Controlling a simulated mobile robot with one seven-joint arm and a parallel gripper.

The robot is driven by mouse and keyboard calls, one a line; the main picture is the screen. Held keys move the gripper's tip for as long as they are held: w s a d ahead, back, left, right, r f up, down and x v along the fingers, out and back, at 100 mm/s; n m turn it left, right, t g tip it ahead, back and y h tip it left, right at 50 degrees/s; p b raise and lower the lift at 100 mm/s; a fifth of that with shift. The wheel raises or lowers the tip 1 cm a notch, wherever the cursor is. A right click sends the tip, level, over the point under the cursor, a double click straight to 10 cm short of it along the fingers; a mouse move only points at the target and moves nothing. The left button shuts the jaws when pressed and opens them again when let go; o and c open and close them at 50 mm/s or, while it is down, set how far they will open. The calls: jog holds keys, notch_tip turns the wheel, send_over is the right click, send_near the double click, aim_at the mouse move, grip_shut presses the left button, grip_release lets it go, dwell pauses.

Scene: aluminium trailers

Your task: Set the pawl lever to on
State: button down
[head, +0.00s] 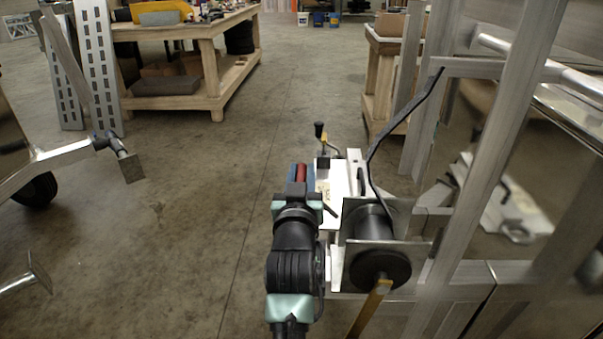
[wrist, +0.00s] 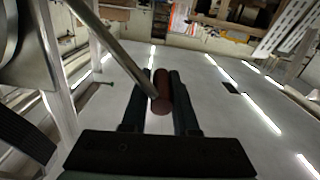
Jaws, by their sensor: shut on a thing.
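My gripper (head: 300,178) is beside the white winch bracket (head: 335,196), on its left. Its fingers (wrist: 160,100) are shut on a dark red cylindrical grip (wrist: 162,92) at the end of a thin metal rod (wrist: 118,45). The red grip also shows at the fingertips in the head view (head: 301,171). I cannot tell for certain that this is the pawl lever, and no on mark is readable. The lever's base is hidden in the head view. A winch drum (head: 374,222) with a dark round flange (head: 380,270) stands to the right of my gripper.
A black knob (head: 319,129) on a yellow and metal handle stands just beyond my gripper. A black strap (head: 375,160) runs up from the drum to the aluminium frame (head: 490,150) at the right. A wooden workbench (head: 205,60) is farther back.

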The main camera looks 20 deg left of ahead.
jog(key=shift+r+m, duration=0.1)
jog(key=shift+m, duration=0.2)
dwell(0.4)
jog(key=w+d+r+m+p, duration=0.1)
jog(key=d+m+p, duration=0.3)
jog(key=d+m, duration=0.4)
jog(key=shift+w+d+r+m, duration=0.3)
jog(key=shift+r+m, duration=0.35)
jog(key=shift+m, duration=0.35)
jog(key=c, duration=0.7)
grip_release()
jog(key=shift+c, duration=0.2)
notch_tip(320, 180, up, 10)
jog(key=p, duration=0.3)
